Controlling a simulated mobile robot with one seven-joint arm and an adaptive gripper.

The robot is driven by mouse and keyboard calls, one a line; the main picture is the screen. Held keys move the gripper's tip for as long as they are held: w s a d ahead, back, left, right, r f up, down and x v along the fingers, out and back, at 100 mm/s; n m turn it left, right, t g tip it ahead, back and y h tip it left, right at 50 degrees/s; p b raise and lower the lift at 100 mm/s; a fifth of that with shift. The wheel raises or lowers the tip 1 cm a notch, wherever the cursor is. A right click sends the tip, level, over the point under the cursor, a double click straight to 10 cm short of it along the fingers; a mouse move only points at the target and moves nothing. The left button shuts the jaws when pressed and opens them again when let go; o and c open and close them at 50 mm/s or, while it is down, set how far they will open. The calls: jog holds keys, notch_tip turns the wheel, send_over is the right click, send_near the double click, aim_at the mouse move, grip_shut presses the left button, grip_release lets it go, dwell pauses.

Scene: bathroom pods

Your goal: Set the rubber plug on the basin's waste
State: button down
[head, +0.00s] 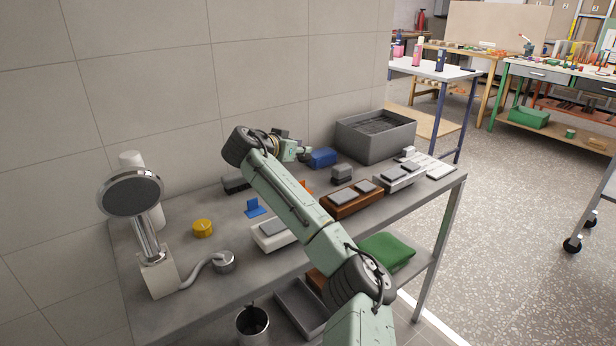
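My gripper (304,154) is at the end of my arm, above the back of the grey bench (190,297), just left of a blue block (323,157). It is small and partly hidden by its own wrist, so its fingers and anything between them cannot be made out. I cannot pick out the rubber plug or the basin's waste for certain. A small dark grey block (342,174) and a round metal fitting (224,262) with a curved hose stand on the bench. My arm covers part of the bench's middle.
A hand shower (131,194) stands at the left, near a yellow round piece (203,228) and a blue bracket (255,208). A brown tray (352,201), a white unit (272,236) and a grey bin (376,137) also occupy the bench. The front left is fairly clear.

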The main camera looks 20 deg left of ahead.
jog(key=shift+f+p, duration=0.8)
jog(key=shift+f, duration=2.7)
jog(key=shift+f, duration=0.1)
jog(key=c, duration=1.4)
grip_release()
